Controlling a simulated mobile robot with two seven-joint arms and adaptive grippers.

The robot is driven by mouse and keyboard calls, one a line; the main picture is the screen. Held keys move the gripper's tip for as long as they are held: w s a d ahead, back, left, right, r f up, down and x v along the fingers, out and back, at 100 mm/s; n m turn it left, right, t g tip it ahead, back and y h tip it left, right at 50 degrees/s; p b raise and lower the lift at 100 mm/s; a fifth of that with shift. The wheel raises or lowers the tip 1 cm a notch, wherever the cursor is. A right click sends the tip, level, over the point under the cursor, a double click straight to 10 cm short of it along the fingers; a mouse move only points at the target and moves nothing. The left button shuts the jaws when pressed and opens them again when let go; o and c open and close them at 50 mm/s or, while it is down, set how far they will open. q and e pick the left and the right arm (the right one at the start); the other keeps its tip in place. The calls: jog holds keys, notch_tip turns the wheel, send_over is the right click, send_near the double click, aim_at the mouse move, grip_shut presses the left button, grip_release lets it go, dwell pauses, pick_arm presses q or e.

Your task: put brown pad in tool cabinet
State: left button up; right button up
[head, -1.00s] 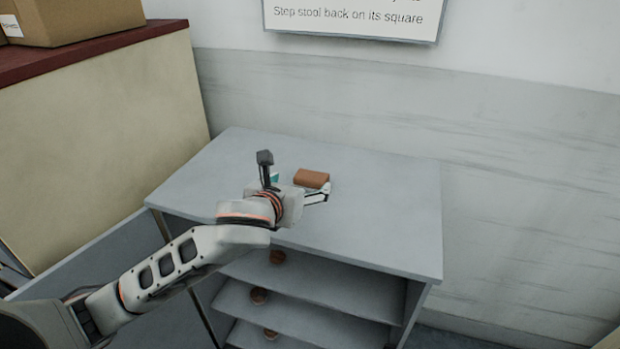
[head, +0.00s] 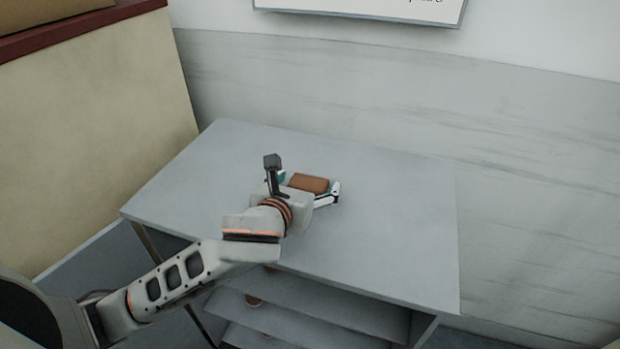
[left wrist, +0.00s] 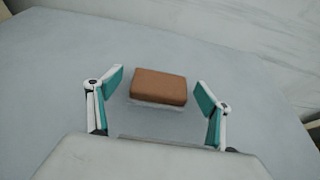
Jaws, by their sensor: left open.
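The brown pad (head: 309,183) lies on the grey top of the cabinet (head: 390,220), and its lower edge is pale in the left wrist view (left wrist: 158,87). My left gripper (head: 312,190) is open just in front of the pad. In the left wrist view the teal-padded fingers (left wrist: 160,88) stand apart on either side of the pad, with a gap to each side, and do not touch it. The cabinet has open shelves (head: 310,300) at its front, partly hidden by my left arm. My right gripper is not in view.
A wall stands right behind the cabinet, with a sign (head: 365,8) above. A cream unit (head: 90,130) with a dark red top and a cardboard box (head: 40,12) stands at the left. The right part of the cabinet top is clear.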

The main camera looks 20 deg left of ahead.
pick_arm(q)
jog(key=shift+s+r, duration=0.1)
jog(key=shift+s, duration=0.1)
jog(key=shift+c, duration=0.3)
jog(key=c, duration=1.2)
jog(key=shift+c, duration=0.2)
